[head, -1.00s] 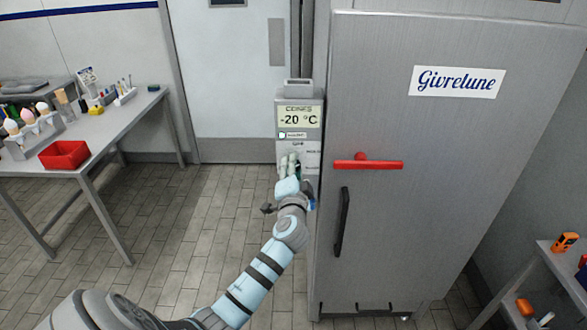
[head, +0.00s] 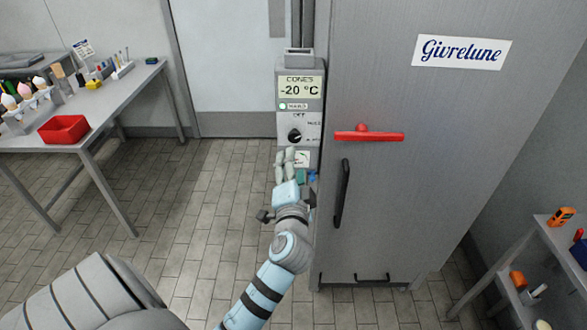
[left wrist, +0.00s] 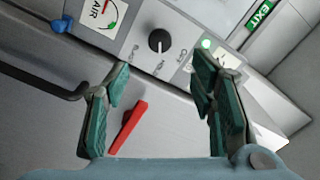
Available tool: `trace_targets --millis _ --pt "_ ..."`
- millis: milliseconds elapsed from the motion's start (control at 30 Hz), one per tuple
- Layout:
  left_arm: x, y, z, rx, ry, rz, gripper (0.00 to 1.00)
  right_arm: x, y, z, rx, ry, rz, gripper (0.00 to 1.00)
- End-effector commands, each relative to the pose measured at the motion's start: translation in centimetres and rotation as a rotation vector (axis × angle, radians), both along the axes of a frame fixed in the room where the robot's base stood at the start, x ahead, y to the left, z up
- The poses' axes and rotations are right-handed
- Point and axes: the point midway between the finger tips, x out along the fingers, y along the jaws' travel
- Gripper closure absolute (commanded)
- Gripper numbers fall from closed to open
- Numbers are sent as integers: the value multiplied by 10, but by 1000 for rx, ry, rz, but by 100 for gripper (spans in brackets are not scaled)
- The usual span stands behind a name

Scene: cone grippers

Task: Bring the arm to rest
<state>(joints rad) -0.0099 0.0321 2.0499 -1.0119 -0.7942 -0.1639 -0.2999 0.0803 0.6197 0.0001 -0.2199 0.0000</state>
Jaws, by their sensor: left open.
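My left gripper (head: 286,158) is in front of the lower part of the control panel (head: 298,100) on the freezer's left side. In the left wrist view my left gripper (left wrist: 160,90) is open, its green-padded fingers spread with nothing between them. The black knob (head: 295,136) on the panel is clear of the fingers; it also shows in the left wrist view (left wrist: 160,40), beyond the fingertips. The panel display reads CONES, -20 °C. My right gripper is in neither view.
The grey freezer (head: 430,190) has a red bar handle (head: 368,136) and a dark vertical handle (head: 342,195). A table (head: 105,122) at left holds a red bin (head: 64,129) and cones. A shelf (head: 566,245) stands at right. The tiled floor between is free.

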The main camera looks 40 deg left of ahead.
Motion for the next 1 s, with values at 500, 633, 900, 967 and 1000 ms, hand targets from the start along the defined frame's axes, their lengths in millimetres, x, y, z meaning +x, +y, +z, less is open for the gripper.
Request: trace_targets --millis 500,633,900,967,1000 --pt "-8 -6 0 1 -1 1 49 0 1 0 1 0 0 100" --pt "-6 -8 2 -5 -14 -12 49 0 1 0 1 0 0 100" --pt "22 -61 -164 -334 186 -244 49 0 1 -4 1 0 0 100" --pt "7 -73 -231 -456 278 -266 49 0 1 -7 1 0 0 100" --pt "-9 -80 -274 -536 338 -266 49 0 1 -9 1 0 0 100"
